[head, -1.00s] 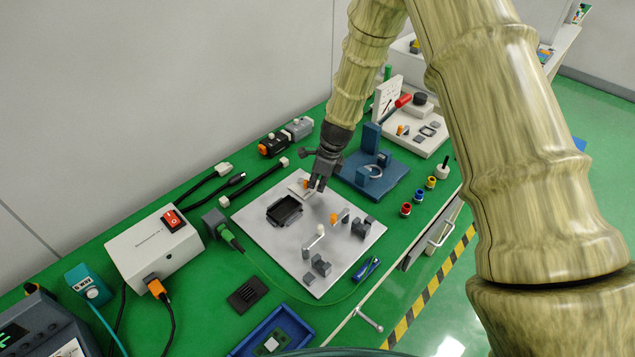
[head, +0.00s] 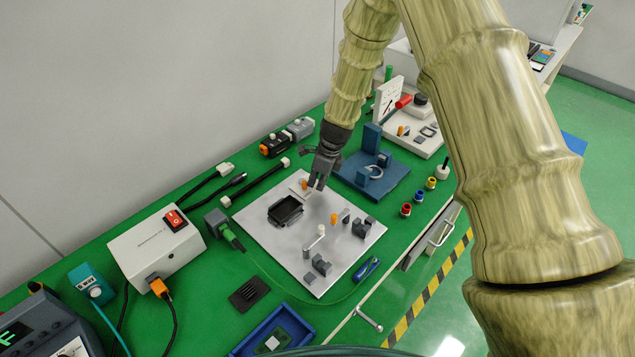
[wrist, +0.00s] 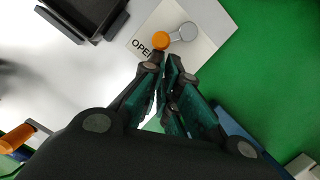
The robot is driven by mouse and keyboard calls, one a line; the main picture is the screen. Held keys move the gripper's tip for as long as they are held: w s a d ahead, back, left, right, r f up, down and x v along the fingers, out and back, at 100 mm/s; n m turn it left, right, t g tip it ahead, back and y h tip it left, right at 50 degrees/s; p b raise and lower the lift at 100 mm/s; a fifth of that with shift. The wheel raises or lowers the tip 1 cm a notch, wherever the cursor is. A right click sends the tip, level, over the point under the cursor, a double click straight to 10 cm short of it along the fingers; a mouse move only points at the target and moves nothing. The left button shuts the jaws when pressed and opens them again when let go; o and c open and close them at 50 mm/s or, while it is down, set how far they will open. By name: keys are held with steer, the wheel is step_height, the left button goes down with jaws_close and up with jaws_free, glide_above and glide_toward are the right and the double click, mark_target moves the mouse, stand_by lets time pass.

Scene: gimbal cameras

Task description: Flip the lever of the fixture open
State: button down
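The fixture is a light grey plate (head: 262,228) on the green bench, with a black nest (head: 285,211) and several small parts on it. Near its far corner is a lever with an orange knob (head: 304,184). In the wrist view the lever is a grey arm (wrist: 185,33) with an orange knob (wrist: 161,40), lying flat over a white label that reads "OPE", the rest covered. My gripper (head: 318,188) is over the plate beside this knob. In the wrist view its fingertips (wrist: 167,68) are close together, just below the knob, with nothing visible between them. Contact cannot be told.
An orange post (head: 334,218) and a white-knobbed arm (head: 320,230) stand nearer on the plate. A white switch box (head: 155,240) and cables lie left. A blue tray (head: 275,333) is in front.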

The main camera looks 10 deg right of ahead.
steer(key=shift+w+r, duration=0.15)
steer(key=shift+w, duration=0.1)
steer(key=shift+s+d, duration=0.25)
steer(key=shift+d, duration=0.15)
steer(key=s+d, duration=0.1)
steer(key=s+d+p, duration=0.1)
steer(key=shift+d, duration=0.35)
steer(key=b+v, duration=0.2)
steer(key=v, duration=0.7)
steer(key=shift+r, duration=0.35)
steer(key=shift+s+d, duration=0.1)
